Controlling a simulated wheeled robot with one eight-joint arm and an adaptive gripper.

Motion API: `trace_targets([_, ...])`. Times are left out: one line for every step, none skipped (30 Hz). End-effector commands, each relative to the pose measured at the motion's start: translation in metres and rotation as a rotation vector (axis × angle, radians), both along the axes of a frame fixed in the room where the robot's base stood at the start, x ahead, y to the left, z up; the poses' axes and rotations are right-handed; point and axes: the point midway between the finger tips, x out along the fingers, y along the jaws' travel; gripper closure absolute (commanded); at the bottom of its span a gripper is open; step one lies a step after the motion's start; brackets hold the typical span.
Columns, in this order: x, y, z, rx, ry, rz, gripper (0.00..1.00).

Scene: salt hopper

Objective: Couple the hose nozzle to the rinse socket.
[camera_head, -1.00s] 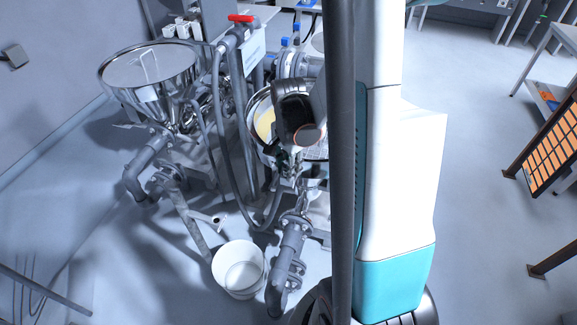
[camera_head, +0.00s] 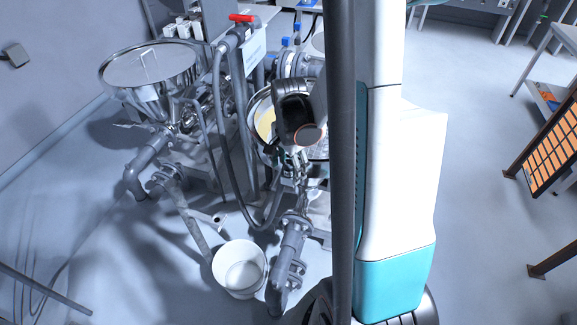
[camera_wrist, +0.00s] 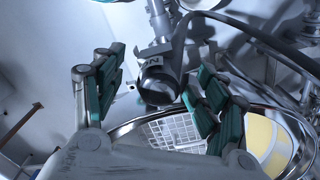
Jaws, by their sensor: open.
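My gripper (camera_wrist: 155,105) is open in the wrist view, its jointed, teal-padded fingers spread left and right. A grey metal cylinder with a dark round mouth (camera_wrist: 158,84) lies between the fingers, with visible space on the left and the right finger close by. A collar sits above it on an upright pipe. The dark hose (camera_wrist: 240,34) runs from beside this cylinder to the right. I cannot tell which part is the nozzle and which the rinse socket, or whether they are joined. In the head view the hose (camera_head: 222,130) hangs in a long loop; my wrist hides much there.
A steel hopper (camera_head: 150,68) stands at left. A round steel bowl (camera_wrist: 297,124) with a white grid (camera_wrist: 175,131) and yellow contents (camera_wrist: 262,136) lies below my gripper. A white bucket (camera_head: 239,287) and grey piping (camera_head: 290,247) stand in front.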

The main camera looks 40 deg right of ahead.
Motion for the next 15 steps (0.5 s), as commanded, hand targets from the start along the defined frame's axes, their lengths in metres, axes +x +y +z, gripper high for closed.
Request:
trace_targets([0.001,-0.002,0.0,-0.004,-0.001,-0.002,0.3])
trace_targets([0.001,-0.002,0.0,-0.004,-0.001,-0.003,0.3])
trace_targets([0.001,-0.002,0.0,-0.004,-0.001,-0.003,0.3])
trace_targets([0.001,-0.002,0.001,-0.004,-0.001,-0.003,0.3])
trace_targets([0.001,-0.002,0.001,-0.004,-0.001,-0.003,0.3])
trace_targets([0.001,-0.002,0.002,-0.004,-0.001,-0.003,0.3])
trace_targets([0.001,-0.002,0.002,-0.004,-0.001,-0.003,0.3])
trace_targets([0.001,-0.002,0.003,-0.004,-0.001,-0.003,0.3])
trace_targets([0.001,-0.002,0.005,-0.005,-0.001,-0.003,0.3])
trace_targets([0.001,-0.002,0.006,-0.005,-0.001,-0.003,0.3])
trace_targets([0.001,-0.002,0.007,-0.005,-0.002,-0.003,0.3])
trace_targets([0.001,-0.002,0.009,-0.005,-0.002,-0.003,0.3])
trace_targets([0.001,-0.002,0.011,-0.005,-0.002,-0.003,0.3])
trace_targets([0.001,-0.002,0.012,-0.005,-0.002,-0.003,0.3])
trace_targets([0.001,-0.002,0.014,-0.004,-0.001,-0.003,0.3])
